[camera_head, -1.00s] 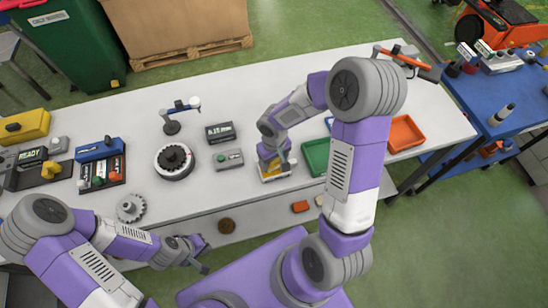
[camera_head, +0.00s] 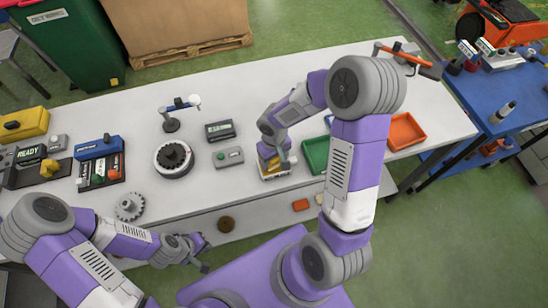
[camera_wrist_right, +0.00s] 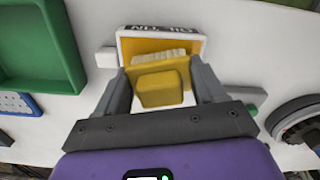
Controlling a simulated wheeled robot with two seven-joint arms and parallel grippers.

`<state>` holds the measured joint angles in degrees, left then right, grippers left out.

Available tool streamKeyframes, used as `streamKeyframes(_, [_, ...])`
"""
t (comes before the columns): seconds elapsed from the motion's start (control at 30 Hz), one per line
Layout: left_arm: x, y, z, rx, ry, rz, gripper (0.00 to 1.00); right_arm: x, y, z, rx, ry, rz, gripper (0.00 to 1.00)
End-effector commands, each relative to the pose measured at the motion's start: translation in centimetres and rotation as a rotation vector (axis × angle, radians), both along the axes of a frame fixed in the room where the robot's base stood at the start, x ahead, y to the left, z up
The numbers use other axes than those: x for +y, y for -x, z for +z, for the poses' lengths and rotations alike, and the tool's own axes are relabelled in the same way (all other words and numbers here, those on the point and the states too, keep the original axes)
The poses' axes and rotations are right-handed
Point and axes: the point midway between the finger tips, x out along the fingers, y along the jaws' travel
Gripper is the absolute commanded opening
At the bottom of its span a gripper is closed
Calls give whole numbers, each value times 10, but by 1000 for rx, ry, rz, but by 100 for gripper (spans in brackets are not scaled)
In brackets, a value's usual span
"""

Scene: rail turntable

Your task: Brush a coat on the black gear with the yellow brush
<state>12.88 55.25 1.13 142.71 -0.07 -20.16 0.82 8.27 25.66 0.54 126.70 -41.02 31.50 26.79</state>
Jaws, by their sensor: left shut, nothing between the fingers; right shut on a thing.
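The black gear (camera_head: 173,155) lies on the round white turntable (camera_head: 160,170) left of the middle of the table in the head view. My right gripper (camera_head: 276,161) is at the oil tin, well to the right of the gear. In the right wrist view its fingers (camera_wrist_right: 162,95) are shut on the yellow brush (camera_wrist_right: 163,88), and the pale bristles (camera_wrist_right: 160,56) are at the open white oil tin (camera_wrist_right: 128,46). I cannot tell whether the bristles touch the tin's inside. My left gripper (camera_head: 205,256) is shut and empty near the table's front edge.
A grey gear (camera_head: 130,206) lies at front left. A grey control box (camera_head: 228,157) and a dark display (camera_head: 220,131) stand between turntable and tin. A lamp-like stand (camera_head: 171,124) rises behind the turntable. A green tray (camera_head: 314,155) is close right of the tin.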

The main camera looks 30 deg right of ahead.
Motion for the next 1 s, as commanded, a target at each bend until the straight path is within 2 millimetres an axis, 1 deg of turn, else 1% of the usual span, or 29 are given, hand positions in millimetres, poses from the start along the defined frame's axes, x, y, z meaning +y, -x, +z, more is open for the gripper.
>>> streamKeyframes(0.63, [0,0,-9,0,0,0,0,0,0,-8,0,0,0,45])
streamKeyframes(1.0, [0,0,-8,0,0,0,0,0,0,-8,0,0,0,45])
